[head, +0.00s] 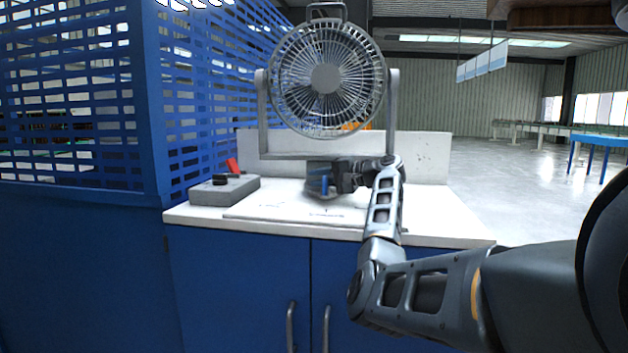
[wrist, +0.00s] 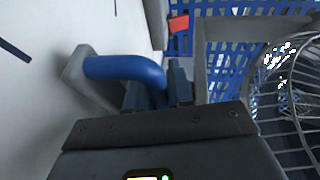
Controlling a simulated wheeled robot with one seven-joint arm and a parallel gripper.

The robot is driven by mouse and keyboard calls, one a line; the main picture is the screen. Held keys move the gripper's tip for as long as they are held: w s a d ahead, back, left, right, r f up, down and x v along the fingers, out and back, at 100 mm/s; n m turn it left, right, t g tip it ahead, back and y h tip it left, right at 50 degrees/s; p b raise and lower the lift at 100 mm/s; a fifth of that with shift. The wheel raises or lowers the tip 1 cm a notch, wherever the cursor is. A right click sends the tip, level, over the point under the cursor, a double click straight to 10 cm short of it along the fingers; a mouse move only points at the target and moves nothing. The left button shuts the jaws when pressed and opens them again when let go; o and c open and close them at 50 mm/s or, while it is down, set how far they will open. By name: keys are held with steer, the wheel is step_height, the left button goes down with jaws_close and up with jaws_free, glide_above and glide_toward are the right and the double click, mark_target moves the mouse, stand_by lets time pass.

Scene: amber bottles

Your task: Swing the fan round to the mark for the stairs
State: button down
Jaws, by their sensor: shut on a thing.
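The fan (head: 326,78) is a grey round cage in a U-shaped frame above the white counter, facing the head camera. Its cage also shows at the right of the wrist view (wrist: 290,95). Low in front of it is a blue curved handle (wrist: 125,68) on a pale grey part; it shows small in the head view (head: 324,184). My gripper (head: 338,178) is shut on this handle, its dark fingers either side of the handle's end in the wrist view (wrist: 158,92). Small dark marks (head: 326,213) lie on the counter plate before the fan; their symbols are too small to read.
A grey box (head: 224,190) with a black knob and a red piece stands at the counter's left. A blue mesh partition (head: 200,90) rises beside it. A pale low backboard (head: 425,155) stands behind the fan. Open floor lies to the right.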

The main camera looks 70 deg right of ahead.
steer(key=shift+s+y, duration=0.1)
steer(key=shift+y, duration=0.2)
steer(key=c, duration=1.1)
jaws_free()
steer(key=shift+b+v, duration=0.65)
steer(key=shift+v, duration=3.25)
steer(key=shift+f, duration=0.1)
steer(key=shift+s, duration=0.1)
